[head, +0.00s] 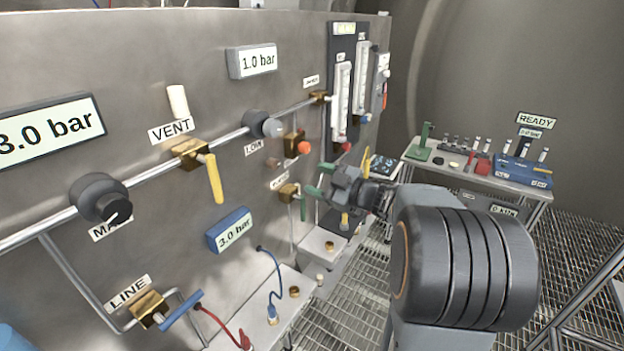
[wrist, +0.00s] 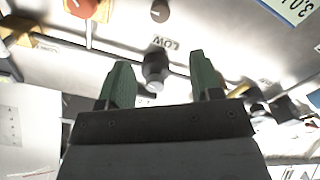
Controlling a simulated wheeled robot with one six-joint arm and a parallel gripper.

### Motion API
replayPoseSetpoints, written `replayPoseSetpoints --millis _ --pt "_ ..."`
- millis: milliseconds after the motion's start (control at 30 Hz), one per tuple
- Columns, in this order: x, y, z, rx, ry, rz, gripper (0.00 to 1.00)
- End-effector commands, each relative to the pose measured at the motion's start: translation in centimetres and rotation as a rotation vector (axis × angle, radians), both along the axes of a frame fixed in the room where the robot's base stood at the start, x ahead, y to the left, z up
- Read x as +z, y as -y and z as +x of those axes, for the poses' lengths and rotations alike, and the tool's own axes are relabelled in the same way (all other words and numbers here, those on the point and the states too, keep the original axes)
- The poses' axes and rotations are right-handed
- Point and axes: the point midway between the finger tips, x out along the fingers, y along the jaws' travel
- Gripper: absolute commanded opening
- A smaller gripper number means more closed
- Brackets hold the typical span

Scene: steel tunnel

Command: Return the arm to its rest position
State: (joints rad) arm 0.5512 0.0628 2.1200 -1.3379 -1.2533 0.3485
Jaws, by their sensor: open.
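My gripper (head: 317,180) is stretched out toward the grey steel panel, near its right half in the head view. Its two green fingers (wrist: 163,88) show in the wrist view, spread apart with nothing held between them. Beyond the gap a dark knob (wrist: 156,68) shows under the upside-down LOW label (wrist: 165,43). I cannot tell how far the fingertips are from the panel fittings. In the head view my arm reaches in from the lower right, and its wrist hides part of the panel.
The panel carries the yellow VENT handle (head: 214,178), a black knob (head: 100,198), a blue LINE handle (head: 180,309) and an orange-red button (head: 304,148). A side bench (head: 425,164) with a rack and blue device (head: 522,173) stands at right. Grating floor (head: 585,243) lies open at the right.

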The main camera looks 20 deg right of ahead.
Motion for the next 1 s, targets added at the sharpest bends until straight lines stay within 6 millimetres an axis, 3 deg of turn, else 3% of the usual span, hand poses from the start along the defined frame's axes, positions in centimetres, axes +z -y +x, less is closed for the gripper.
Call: replayPoseSetpoints --millis 600,733,833,900,1000 --pt "-0.4 0.6 0.3 -0.036 -0.008 -0.031 0.59" --pt "-1.8 3.4 1.7 -0.218 -0.064 -0.073 0.59" --pt "-3.9 7.2 2.2 -0.461 -0.163 -0.088 0.59" --pt "-5.0 9.7 1.5 -0.644 -0.249 -0.09 0.59" --pt "-6.5 11.6 -0.6 -0.868 -0.402 -0.078 0.59"
